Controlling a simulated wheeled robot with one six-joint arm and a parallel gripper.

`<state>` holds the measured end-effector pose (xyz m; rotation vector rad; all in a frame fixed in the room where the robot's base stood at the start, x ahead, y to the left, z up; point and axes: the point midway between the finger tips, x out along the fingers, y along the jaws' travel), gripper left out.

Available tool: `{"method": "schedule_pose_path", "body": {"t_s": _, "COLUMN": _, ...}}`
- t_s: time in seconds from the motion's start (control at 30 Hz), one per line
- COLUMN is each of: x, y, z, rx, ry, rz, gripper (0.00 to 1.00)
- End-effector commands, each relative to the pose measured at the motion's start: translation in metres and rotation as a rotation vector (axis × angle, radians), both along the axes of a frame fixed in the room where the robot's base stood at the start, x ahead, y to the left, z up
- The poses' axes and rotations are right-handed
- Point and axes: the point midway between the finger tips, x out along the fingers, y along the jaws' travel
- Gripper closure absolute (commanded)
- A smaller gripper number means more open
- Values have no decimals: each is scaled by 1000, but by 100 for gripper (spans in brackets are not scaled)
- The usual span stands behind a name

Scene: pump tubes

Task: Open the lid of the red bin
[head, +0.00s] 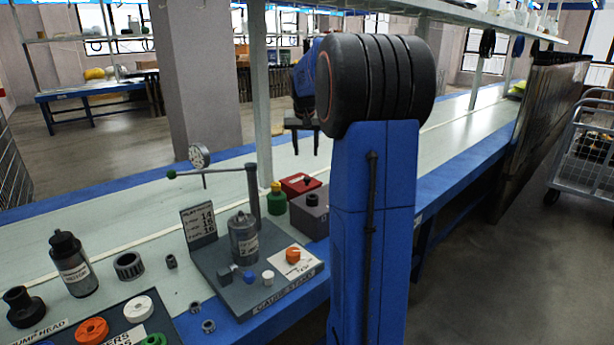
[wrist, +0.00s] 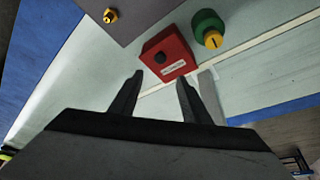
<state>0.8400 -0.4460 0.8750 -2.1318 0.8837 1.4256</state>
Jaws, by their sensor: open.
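The red bin (head: 303,181) is a small box with a dark knob on top, standing on the bench behind a grey box. In the wrist view the red bin (wrist: 174,49) lies just beyond the fingertips, with its black knob (wrist: 160,58) and a white label showing. Its lid appears shut. My gripper (head: 305,152) hangs above the bench over the red bin's area, fingers apart. In the wrist view my gripper (wrist: 160,79) is open and empty, its fingertips on the near side of the bin; I cannot tell the exact height gap.
A green container with a yellow part (head: 276,199) stands close beside the red bin; it also shows in the wrist view (wrist: 207,25). A grey box (head: 309,218) stands in front. A gauge stand (head: 240,282) with a post is at left. The bench behind is clear.

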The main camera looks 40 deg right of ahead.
Motion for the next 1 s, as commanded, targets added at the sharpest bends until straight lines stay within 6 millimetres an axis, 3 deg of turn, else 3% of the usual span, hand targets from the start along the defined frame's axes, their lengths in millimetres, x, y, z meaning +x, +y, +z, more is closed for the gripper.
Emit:
{"method": "schedule_pose_path", "body": {"t_s": 0.6, "x": 29, "y": -29, "z": -100, "rx": 1, "ry": 2, "rz": 0, "gripper": 57}}
{"method": "schedule_pose_path", "body": {"t_s": 0.8, "x": 35, "y": -35, "z": -121, "rx": 0, "ry": 1, "rz": 0, "gripper": 57}}
{"method": "schedule_pose_path", "body": {"t_s": 1.0, "x": 37, "y": -37, "z": -128, "rx": -1, "ry": -1, "rz": 0, "gripper": 57}}
